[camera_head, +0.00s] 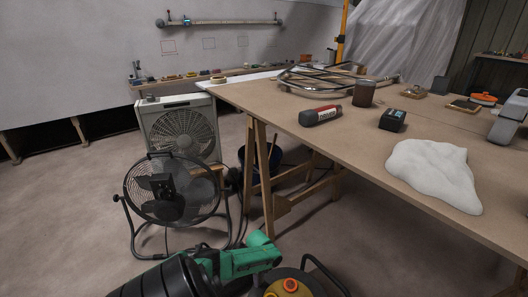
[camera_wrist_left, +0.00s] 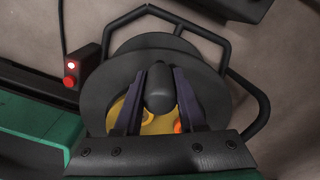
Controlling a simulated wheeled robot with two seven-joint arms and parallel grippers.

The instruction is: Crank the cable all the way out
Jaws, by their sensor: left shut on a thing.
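A cable reel with dark round flanges and a black tubular frame (camera_wrist_left: 265,105) fills the middle of the left wrist view. At the bottom of the head view, its yellowish face (camera_head: 270,291) shows with an orange knob (camera_head: 291,285), partly cut off by the picture edge. My left gripper (camera_wrist_left: 158,105) is shut on the reel's dark rounded crank handle (camera_wrist_left: 160,90), with one finger on each side. Yellow and orange parts show behind the fingers. My right gripper is out of view. The cable itself cannot be made out clearly.
Floor at far left is clear.

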